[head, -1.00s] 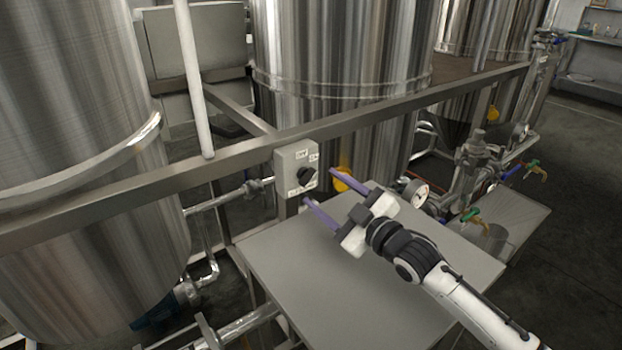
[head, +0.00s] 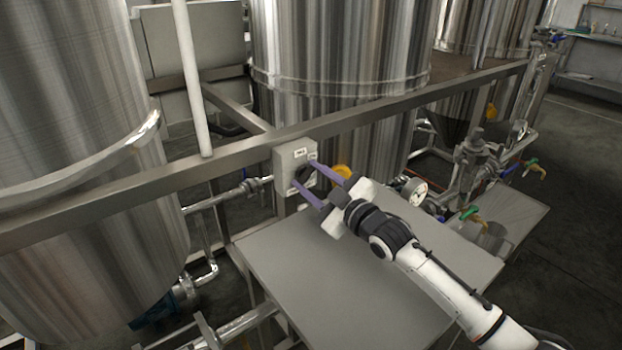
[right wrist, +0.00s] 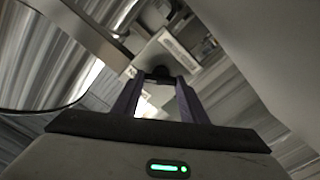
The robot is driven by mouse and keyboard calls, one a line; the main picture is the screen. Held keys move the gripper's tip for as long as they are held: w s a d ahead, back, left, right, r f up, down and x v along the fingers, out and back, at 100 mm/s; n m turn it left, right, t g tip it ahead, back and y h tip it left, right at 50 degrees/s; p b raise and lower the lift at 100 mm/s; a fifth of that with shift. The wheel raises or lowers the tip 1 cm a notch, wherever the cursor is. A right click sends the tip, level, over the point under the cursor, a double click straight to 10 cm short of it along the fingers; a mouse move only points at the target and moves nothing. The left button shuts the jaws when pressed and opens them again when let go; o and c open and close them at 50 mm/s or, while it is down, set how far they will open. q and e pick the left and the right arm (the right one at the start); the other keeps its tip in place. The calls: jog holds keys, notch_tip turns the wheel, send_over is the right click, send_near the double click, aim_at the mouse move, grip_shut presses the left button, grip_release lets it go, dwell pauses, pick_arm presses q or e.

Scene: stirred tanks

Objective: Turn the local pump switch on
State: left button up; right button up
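The local pump switch is a small grey box (head: 284,165) with white labels and a dark rotary knob (head: 303,173), mounted on the metal rail. My right gripper (head: 305,175) is open, its two purple fingers pointing at the box front, with the tips on either side of the knob in the head view. In the right wrist view the dark knob (right wrist: 159,73) shows between the tips of the open fingers (right wrist: 158,88). Whether the fingers touch the knob I cannot tell. The knob's marking is not readable. My left gripper is not in view.
A metal rail (head: 400,107) runs across in front of large steel tanks (head: 340,60). A flat grey table (head: 330,285) lies below my right arm. A pressure gauge (head: 414,191), a yellow part (head: 342,172) and valves with pipes stand to the right of the box.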

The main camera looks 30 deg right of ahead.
jog(key=shift+r+m+p, duration=0.1)
jog(key=shift+m+p, duration=0.3)
jog(key=shift+p, duration=0.1)
jog(key=o, duration=1)
jog(key=shift+o, duration=0.2)
jog(key=shift+s, duration=0.15)
jog(key=s, duration=0.3)
jog(key=s+d, duration=0.1)
jog(key=s, duration=0.6)
jog(key=shift+d, duration=0.25)
jog(key=shift+f, duration=0.2)
